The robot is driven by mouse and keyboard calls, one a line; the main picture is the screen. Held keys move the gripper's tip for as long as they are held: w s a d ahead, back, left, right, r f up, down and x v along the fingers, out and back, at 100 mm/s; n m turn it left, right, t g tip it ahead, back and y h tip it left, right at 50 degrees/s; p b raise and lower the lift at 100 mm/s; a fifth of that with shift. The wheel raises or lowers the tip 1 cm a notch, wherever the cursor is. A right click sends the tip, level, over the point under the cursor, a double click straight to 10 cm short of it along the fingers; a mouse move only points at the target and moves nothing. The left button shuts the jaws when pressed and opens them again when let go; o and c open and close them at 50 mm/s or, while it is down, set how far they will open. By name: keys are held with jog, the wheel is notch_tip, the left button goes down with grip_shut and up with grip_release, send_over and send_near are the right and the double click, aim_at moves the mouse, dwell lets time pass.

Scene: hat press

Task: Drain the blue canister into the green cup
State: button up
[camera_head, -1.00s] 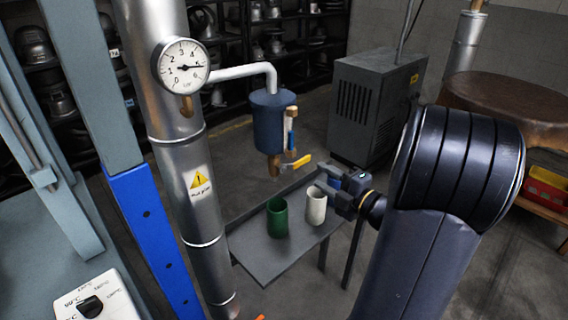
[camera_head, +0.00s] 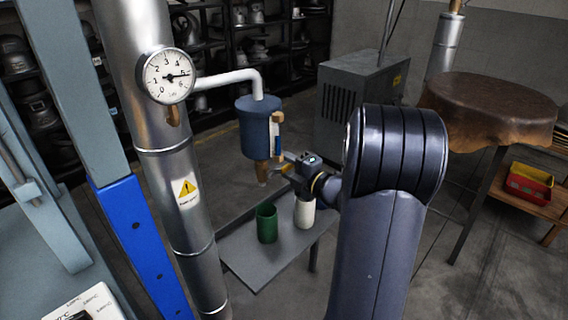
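The blue canister (camera_head: 259,128) hangs from a pale pipe, with a sight tube on its right side and a brass outlet (camera_head: 262,173) underneath. The green cup (camera_head: 266,223) stands upright on a small grey metal table (camera_head: 258,265), below the outlet in the picture. I cannot tell whether it is exactly under the outlet. My gripper (camera_head: 284,167) is at the right of the outlet, by the canister's valve. The valve's yellow lever is mostly hidden behind it. Whether the fingers are open or shut on the lever does not show.
A white cup (camera_head: 304,213) stands right of the green cup, below my gripper. A silver pipe with a pressure gauge (camera_head: 167,76) rises on the left. A grey cabinet (camera_head: 358,95) and a leather-topped table (camera_head: 488,100) stand at the back right.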

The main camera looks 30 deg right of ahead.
jog(key=shift+c, duration=0.6)
grip_shut()
